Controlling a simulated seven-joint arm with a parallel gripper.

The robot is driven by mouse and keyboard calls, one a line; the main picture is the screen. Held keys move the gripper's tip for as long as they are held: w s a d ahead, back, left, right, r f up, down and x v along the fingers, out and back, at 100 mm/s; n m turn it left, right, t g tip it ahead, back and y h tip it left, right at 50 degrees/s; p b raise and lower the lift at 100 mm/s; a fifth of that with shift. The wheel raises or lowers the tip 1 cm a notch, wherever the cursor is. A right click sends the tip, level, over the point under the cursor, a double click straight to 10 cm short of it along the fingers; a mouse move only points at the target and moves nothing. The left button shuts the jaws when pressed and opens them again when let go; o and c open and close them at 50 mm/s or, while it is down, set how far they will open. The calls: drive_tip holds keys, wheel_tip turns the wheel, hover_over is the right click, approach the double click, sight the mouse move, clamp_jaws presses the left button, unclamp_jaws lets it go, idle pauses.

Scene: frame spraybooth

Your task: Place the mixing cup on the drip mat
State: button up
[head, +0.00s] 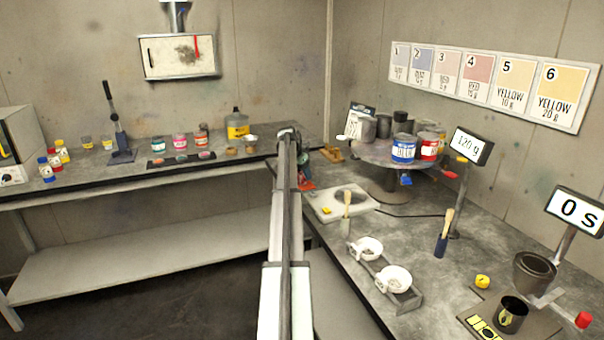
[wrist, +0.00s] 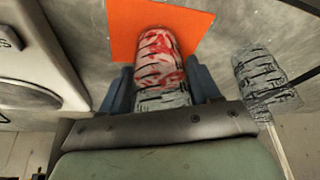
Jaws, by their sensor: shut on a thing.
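My gripper (wrist: 160,82) is shut on the mixing cup (wrist: 158,65), a clear cup with black markings and red smears inside. One blue-grey finger is on each side of it. An orange square mat (wrist: 122,32), which looks like the drip mat, lies on the grey bench beyond and behind the cup in the wrist view. I cannot tell whether the cup touches the mat.
A second clear marked cup (wrist: 265,78) is right of the held one. A scale with a round pan (wrist: 28,94) is close on the left; it also shows in the head view (head: 330,210). A turntable with paint cans (head: 380,155) stands right of my gripper.

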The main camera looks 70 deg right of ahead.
drive_tip(key=shift+f, duration=0.1)
drive_tip(key=o, duration=1.1)
drive_tip(key=v, duration=1.2)
drive_tip(key=shift+w+a, duration=0.1)
